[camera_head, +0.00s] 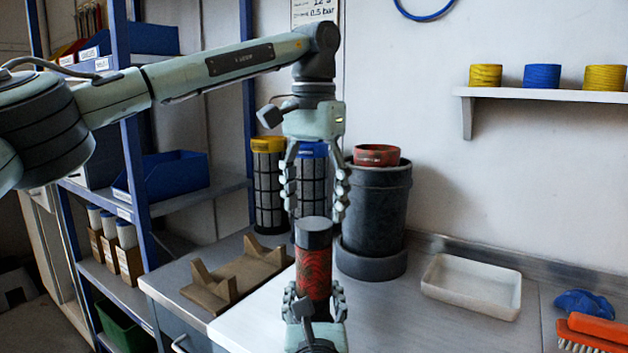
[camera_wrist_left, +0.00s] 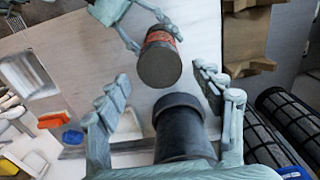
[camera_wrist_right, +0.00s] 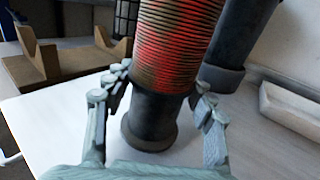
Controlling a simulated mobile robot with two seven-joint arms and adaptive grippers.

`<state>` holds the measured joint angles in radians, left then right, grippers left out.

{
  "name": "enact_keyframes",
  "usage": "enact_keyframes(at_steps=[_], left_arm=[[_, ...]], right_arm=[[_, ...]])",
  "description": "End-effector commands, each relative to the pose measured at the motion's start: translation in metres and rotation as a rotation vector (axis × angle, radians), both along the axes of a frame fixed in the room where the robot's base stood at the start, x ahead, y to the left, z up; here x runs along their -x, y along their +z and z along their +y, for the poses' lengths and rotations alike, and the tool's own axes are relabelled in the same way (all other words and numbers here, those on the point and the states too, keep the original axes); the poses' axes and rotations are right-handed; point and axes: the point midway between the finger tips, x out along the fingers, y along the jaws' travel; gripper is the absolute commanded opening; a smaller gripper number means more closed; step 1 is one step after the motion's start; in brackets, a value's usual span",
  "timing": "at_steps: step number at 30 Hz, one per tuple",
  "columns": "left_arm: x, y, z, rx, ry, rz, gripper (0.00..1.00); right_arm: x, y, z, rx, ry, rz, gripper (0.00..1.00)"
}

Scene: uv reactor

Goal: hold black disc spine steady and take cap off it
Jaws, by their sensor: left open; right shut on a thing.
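The disc spine (camera_head: 313,272) stands upright, with a red-and-dark ribbed body and a dark cap (camera_head: 313,233) on top. My right gripper (camera_head: 313,300) is shut around its lower part. In the right wrist view, its fingers (camera_wrist_right: 160,98) flank the black base (camera_wrist_right: 150,128), which appears to rest on the white bench top. My left gripper (camera_head: 314,210) is open and points down just above the cap, its fingers apart on either side. In the left wrist view, the cap's round top (camera_wrist_left: 160,66) lies beyond the open fingertips (camera_wrist_left: 163,82), not touched by them.
A large black canister (camera_head: 375,210) with a red ring (camera_head: 377,155) stands close behind. Two mesh cylinders, yellow-topped (camera_head: 268,185) and blue-topped, stand behind left. A wooden cradle (camera_head: 238,275) lies left. A white tray (camera_head: 472,287) and orange brush (camera_head: 597,328) are at right.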

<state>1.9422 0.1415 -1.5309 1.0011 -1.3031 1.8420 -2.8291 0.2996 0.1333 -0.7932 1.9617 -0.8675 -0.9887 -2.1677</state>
Motion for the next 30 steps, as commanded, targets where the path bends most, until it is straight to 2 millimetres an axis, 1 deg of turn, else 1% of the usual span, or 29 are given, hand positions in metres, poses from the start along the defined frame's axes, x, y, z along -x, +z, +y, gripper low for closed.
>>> enact_keyframes(at_steps=[1,3,7,12,19,30], left_arm=[[0.0,-0.009,0.001,-0.002,0.0,0.002,0.67],[0.0,-0.018,0.001,0.0,0.001,0.001,0.67],[0.0,-0.033,0.0,-0.001,0.001,0.001,0.67],[0.0,-0.04,0.0,0.0,0.002,0.0,0.67],[0.0,-0.04,0.0,0.001,0.002,-0.001,0.67],[0.0,-0.04,0.0,0.0,0.002,0.0,0.21]], right_arm=[[0.0,0.0,0.0,0.0,0.0,0.001,0.0],[0.0,0.0,0.0,0.0,0.0,0.001,0.0],[0.0,0.0,0.0,0.0,0.0,0.001,0.0],[0.0,0.0,0.0,0.0,0.0,0.001,0.0],[0.0,0.0,0.0,0.0,0.0,0.001,0.0],[0.0,0.0,0.0,0.0,0.0,0.0,0.0]])
